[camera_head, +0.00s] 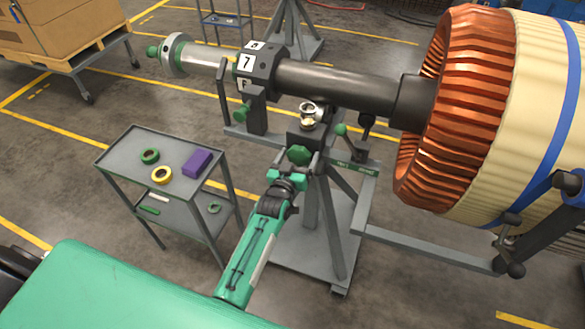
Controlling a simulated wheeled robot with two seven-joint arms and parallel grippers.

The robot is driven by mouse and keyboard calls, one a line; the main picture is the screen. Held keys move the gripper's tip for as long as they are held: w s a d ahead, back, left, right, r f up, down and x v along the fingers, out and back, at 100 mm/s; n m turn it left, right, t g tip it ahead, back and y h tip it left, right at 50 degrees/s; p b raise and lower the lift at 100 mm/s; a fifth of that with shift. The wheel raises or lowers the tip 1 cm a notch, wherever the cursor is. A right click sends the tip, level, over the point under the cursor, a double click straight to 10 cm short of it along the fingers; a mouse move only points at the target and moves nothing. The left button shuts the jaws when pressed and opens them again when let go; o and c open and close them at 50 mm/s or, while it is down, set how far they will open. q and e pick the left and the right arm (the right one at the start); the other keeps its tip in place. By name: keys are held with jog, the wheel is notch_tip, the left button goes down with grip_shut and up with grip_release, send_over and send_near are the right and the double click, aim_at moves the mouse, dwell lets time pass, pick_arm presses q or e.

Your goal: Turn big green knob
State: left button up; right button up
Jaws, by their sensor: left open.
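The big green knob (299,155) is a faceted knob on the front of the rotor stand (307,134), below the shaft. My left gripper (292,166) is at the end of my green arm, just in front of and below the knob. Its jaws are open and face the knob. I cannot tell whether the fingers touch it. My right gripper is not in view.
The dark shaft (335,86) and copper-ended rotor (462,110) lie above and right. Smaller green knobs (241,113) sit nearby on the stand. A grey cart (125,152) with rings and a purple box (197,163) stands left.

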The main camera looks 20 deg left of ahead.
pick_arm(q)
jog(key=s+b, duration=0.2)
jog(key=s, duration=1.1)
jog(key=shift+s+a, duration=0.2)
jog(key=shift+s, duration=0.1)
jog(key=s+d+f+m+g, duration=0.1)
jog(key=s+f+g, duration=0.25)
jog(key=f, duration=0.85)
jog(key=s+f+m+g+h, duration=0.15)
jog(key=s+f, duration=0.35)
jog(key=f, duration=0.7)
jog(key=s+d+f+g+y, duration=0.1)
jog(key=s+f+g, duration=0.35)
jog(key=f, duration=0.75)
jog(key=s+a+f+g, duration=0.2)
jog(key=s+f, duration=0.4)
jog(key=s, duration=0.4)
jog(key=s+a+f+m+g, duration=0.1)
jog(key=s+a+f+g, duration=0.2)
jog(key=s+f, duration=0.3)
jog(key=s+a+f+g+y, duration=0.1)
jog(key=s+f, duration=0.5)
jog(key=s, duration=1)
jog(key=a+g, duration=0.1)
jog(key=a, duration=0.1)
jog(key=shift+a+f+m, duration=0.35)
jog(key=shift+a+f, duration=0.05)
jog(key=shift+g, duration=0.25)
